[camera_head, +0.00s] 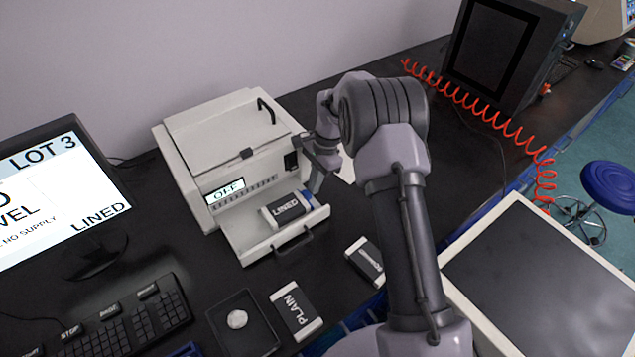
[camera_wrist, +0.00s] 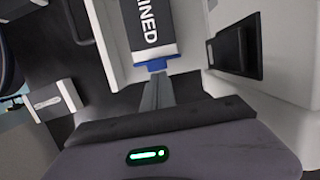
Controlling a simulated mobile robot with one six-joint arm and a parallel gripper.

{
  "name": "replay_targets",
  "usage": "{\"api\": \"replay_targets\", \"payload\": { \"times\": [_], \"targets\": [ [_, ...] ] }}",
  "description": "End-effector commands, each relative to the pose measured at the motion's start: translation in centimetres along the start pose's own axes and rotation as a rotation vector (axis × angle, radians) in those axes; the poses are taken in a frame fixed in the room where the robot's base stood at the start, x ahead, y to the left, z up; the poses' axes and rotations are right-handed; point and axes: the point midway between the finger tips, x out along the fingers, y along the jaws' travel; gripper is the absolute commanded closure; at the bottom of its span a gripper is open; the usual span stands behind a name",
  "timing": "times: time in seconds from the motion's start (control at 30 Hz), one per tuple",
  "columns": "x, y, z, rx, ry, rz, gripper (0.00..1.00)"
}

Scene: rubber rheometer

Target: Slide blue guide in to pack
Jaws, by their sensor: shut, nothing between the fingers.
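The pack, a dark block with light ends labelled LINED (camera_head: 286,208), lies in the pulled-out drawer (camera_head: 252,249). It also shows at the top of the wrist view (camera_wrist: 150,22). The blue guide (camera_head: 307,198) is at the right end of the pack; in the wrist view the guide (camera_wrist: 153,65) sits against the pack's near end. My gripper (camera_head: 314,190) is shut and empty, with its tips at the guide's outer side. In the wrist view the fingers (camera_wrist: 156,80) reach the guide and seem to touch it. The fingers partly cover the guide.
The white machine (camera_head: 225,150) reads OFF and stands behind the drawer. A PLAIN pack (camera_head: 296,310), another dark pack (camera_head: 366,261) and a black tray (camera_head: 243,325) with a round pale piece lie in front. A monitor and keyboard stand left; a red coiled hose (camera_head: 480,118) lies right.

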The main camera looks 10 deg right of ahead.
Motion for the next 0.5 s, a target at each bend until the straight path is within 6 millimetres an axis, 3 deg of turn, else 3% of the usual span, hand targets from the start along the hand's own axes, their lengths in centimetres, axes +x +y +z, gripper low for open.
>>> {"api": "replay_targets", "payload": {
  "times": [0.2,0.5],
  "targets": [
    [0.7,0.0,2.8,0.000,0.000,0.000,1.00],
    [0.6,0.0,2.8,0.000,0.000,0.000,1.00]
  ]
}}
